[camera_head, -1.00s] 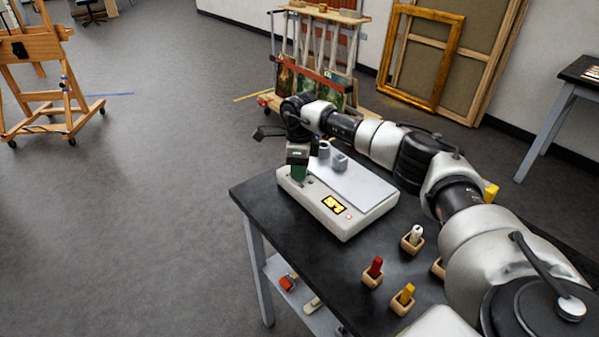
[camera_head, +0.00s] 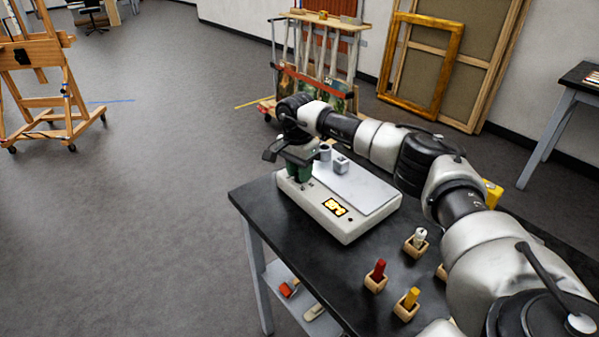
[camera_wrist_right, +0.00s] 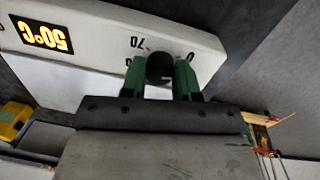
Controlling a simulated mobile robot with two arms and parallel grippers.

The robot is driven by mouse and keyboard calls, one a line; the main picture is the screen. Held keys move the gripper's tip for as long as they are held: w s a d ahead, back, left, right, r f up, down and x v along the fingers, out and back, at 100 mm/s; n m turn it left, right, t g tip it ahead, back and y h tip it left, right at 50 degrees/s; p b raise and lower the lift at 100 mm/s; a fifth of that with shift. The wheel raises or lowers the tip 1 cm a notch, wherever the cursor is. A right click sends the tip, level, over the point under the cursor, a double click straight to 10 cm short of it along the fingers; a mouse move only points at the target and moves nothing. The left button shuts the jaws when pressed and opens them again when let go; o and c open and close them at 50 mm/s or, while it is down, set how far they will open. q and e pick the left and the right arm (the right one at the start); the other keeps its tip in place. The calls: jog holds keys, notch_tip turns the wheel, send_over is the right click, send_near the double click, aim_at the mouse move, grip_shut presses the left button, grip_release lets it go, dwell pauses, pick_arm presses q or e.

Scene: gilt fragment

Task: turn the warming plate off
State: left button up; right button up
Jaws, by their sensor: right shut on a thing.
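The warming plate (camera_head: 312,208) is a white box with a flat grey top on the black table. Its front display (camera_head: 334,207) glows yellow and reads 50°C, upside down, in the wrist view (camera_wrist_right: 45,35). The small indicator beside the display (camera_head: 350,219) looks dark. My right gripper (camera_head: 299,173) is at the left end of the front panel, its green fingers pointing down. In the wrist view it is shut on a black knob (camera_wrist_right: 159,68), a finger on each side. My left gripper is not in view.
Wooden holders with a red (camera_head: 379,268), a yellow (camera_head: 411,297) and a white stick (camera_head: 419,237) stand at the front right. Open floor lies left of the table (camera_head: 290,237).

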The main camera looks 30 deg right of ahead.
aim_at(297, 172)
jog(key=n, duration=0.4)
jog(key=shift+r+n, duration=0.1)
jog(key=shift+n, duration=0.2)
dwell(0.4)
jog(key=o, duration=0.9)
jog(key=r, duration=0.7)
jog(key=r+b, duration=0.1)
jog(key=r, duration=0.2)
jog(key=shift+w+a+r, duration=0.2)
jog(key=shift+w+r, duration=0.1)
jog(key=shift+r, duration=0.05)
jog(key=shift+r, duration=0.1)
